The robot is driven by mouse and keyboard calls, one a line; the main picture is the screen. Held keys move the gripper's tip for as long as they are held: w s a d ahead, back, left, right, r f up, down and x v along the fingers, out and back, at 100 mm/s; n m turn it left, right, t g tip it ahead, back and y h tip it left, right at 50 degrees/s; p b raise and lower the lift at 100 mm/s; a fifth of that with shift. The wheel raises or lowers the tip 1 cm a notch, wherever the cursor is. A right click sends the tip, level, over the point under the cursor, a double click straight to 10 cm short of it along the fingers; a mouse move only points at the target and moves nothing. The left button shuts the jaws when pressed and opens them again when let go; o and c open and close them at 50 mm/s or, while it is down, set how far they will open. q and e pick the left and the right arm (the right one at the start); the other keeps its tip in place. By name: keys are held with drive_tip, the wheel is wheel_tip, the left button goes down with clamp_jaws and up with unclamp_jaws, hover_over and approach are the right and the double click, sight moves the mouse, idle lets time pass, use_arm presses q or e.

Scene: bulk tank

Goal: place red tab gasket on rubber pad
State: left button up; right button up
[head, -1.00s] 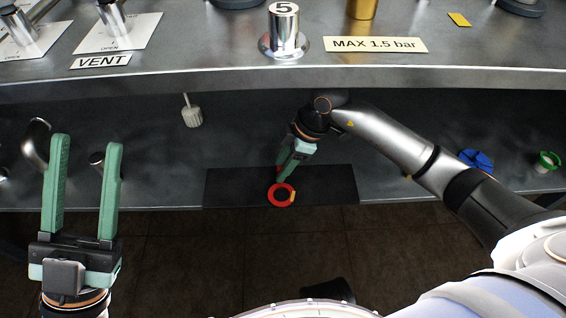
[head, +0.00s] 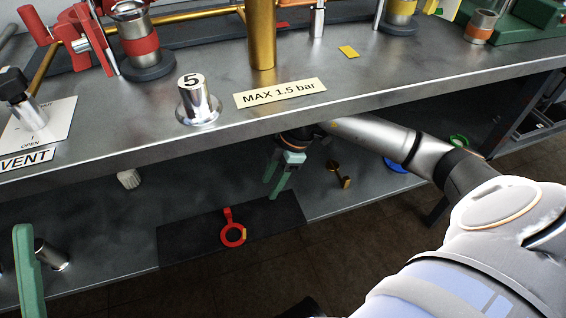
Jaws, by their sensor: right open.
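The red tab gasket (head: 232,236) is a red ring with a tab pointing up and a small orange patch on its right side. It lies on the black rubber pad (head: 180,245), on the lower shelf in the head view. My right gripper (head: 270,190) reaches under the upper deck, above the pad's back edge. Its two green fingers are apart and empty, up and right of the gasket and clear of it. One green finger of my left gripper (head: 28,268) shows at the left edge; the rest is outside the picture.
The upper deck's front edge (head: 330,108) hangs over the shelf. A brass fitting (head: 340,174), a blue part (head: 396,165) and a green part (head: 459,141) stand right of the pad. A metal cylinder (head: 52,257) is near my left finger. A pale knob (head: 129,179) is at the back left.

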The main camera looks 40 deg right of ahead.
drive_tip(key=shift+s+d, duration=0.15)
drive_tip(key=shift+d, duration=0.4)
drive_tip(key=shift+s+d, duration=0.15)
drive_tip(key=shift+d, duration=0.4)
drive_tip(key=shift+s, duration=0.15)
drive_tip(key=s+a+r+n+g+y, duration=0.1)
drive_tip(key=s+a+r+n+y, duration=0.25)
drive_tip(key=a, duration=0.55)
drive_tip(key=s+a+r+n+g+y, duration=0.1)
drive_tip(key=s+a+r+n+y, duration=0.15)
drive_tip(key=s+a+y, duration=0.4)
drive_tip(key=s+a+r+n+y, duration=0.2)
drive_tip(key=a+r+n+y, duration=0.2)
drive_tip(key=a+r, duration=0.45)
drive_tip(key=d+r+m+t+y, duration=0.3)
drive_tip(key=r+t+y, duration=0.2)
drive_tip(key=r+t, duration=0.55)
drive_tip(key=d+r+m+t+h, duration=0.2)
drive_tip(key=m+t, duration=0.1)
drive_tip(key=t, duration=0.1)
drive_tip(key=d+r+m+t+h, duration=0.2)
drive_tip(key=m+t+h, duration=0.1)
drive_tip(key=t, duration=0.1)
drive_tip(key=w+d+r+m+t+h, duration=0.1)
drive_tip(key=d+r+m+t+h, duration=0.1)
drive_tip(key=m+t+h, duration=0.1)
drive_tip(key=shift+d+m+t, duration=0.3)
drive_tip(key=shift+m+t, duration=0.2)
drive_tip(key=shift+t, duration=0.25)
